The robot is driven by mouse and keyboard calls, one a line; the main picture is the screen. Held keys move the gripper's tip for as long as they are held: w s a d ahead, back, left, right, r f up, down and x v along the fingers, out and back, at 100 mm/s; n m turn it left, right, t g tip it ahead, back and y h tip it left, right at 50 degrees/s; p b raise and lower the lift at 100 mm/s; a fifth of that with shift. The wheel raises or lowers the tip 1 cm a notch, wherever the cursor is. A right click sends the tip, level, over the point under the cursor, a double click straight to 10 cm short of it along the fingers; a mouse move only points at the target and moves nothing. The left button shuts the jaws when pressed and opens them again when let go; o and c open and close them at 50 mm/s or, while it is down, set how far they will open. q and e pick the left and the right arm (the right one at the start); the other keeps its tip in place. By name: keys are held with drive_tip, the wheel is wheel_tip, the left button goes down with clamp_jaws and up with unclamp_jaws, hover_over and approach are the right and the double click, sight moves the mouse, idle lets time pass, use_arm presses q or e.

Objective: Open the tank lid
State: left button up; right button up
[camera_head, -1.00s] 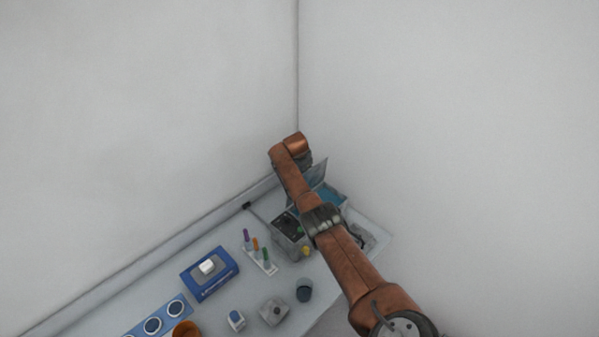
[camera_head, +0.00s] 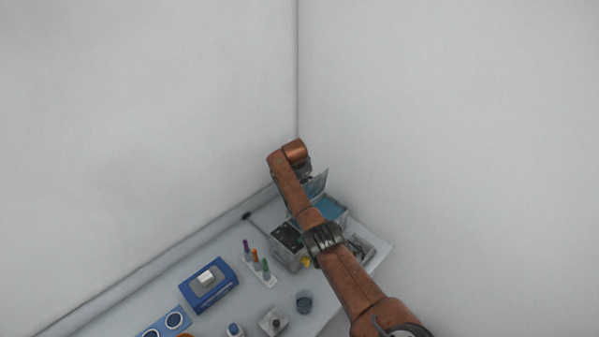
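The tank (camera_head: 346,215) stands at the far right of the bench, with blue showing inside. Its lid (camera_head: 317,185) is raised and tilted up at the tank's back left side, so the tank is open. My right arm reaches over the bench from the lower right and covers part of the tank. My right gripper (camera_head: 305,171) is a dark shape beneath the arm's far end, beside the lid. Its fingers are mostly hidden, so I cannot tell whether it touches the lid. My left gripper is out of view.
A grey control box (camera_head: 288,243) stands left of the tank. Colored markers in a rack (camera_head: 263,275), a blue case (camera_head: 208,288), a dark cup (camera_head: 304,301) and a grey block (camera_head: 273,321) lie nearer. Walls meet behind the bench.

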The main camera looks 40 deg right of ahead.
drive_tip(key=v, duration=0.9)
drive_tip(key=shift+a+r, duration=0.2)
drive_tip(key=shift+r, duration=0.1)
drive_tip(key=shift+a, duration=0.1)
